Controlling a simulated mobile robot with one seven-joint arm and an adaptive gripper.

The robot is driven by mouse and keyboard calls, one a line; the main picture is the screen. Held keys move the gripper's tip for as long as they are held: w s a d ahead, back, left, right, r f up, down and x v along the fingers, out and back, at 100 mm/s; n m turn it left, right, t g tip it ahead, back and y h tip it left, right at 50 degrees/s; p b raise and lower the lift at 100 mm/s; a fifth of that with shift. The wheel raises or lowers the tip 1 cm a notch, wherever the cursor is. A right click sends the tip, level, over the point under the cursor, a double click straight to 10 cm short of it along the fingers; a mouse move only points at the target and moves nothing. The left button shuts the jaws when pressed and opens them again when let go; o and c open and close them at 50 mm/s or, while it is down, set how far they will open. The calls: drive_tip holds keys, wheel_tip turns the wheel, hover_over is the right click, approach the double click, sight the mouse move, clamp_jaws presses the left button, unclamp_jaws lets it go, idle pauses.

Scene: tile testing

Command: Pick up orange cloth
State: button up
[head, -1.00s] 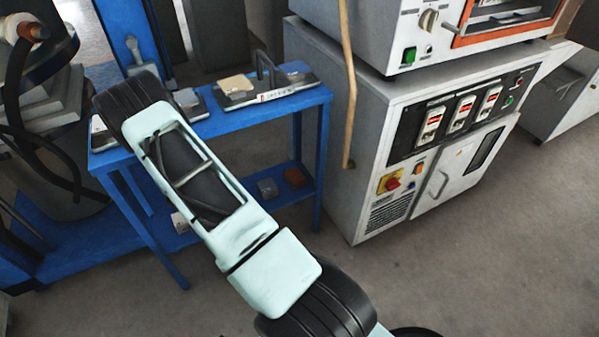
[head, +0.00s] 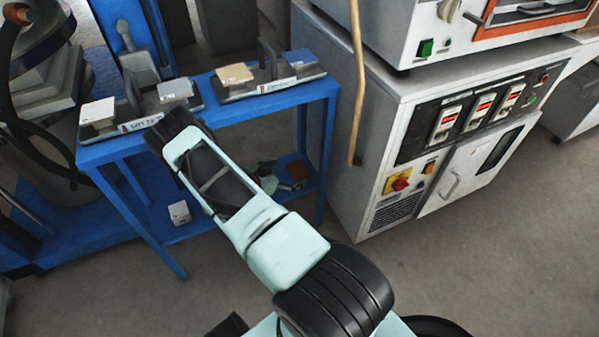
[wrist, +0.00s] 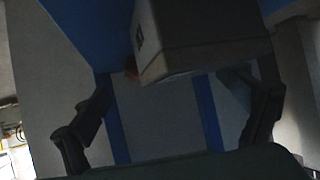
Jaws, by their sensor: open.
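The grey box (wrist: 200,40) is close in front of the fingers. I cannot make out the gripper clearly in the head view.
The blue table (head: 235,108) carries several metal blocks and plates on top. A small light box (head: 179,212) sits on the lower shelf's left part. A grey oven cabinet (head: 350,130) stands to the right, with a hanging wooden rod (head: 357,90). Table legs limit the room below.

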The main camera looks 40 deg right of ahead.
sight(298, 170)
drive_tip(key=x, duration=0.2)
drive_tip(key=b+x, duration=0.1)
drive_tip(key=x, duration=0.1)
drive_tip(key=shift+s+d+b, duration=0.2)
drive_tip(key=shift+d+b, duration=0.1)
drive_tip(key=shift+d, duration=0.05)
drive_tip(key=c, duration=1.1)
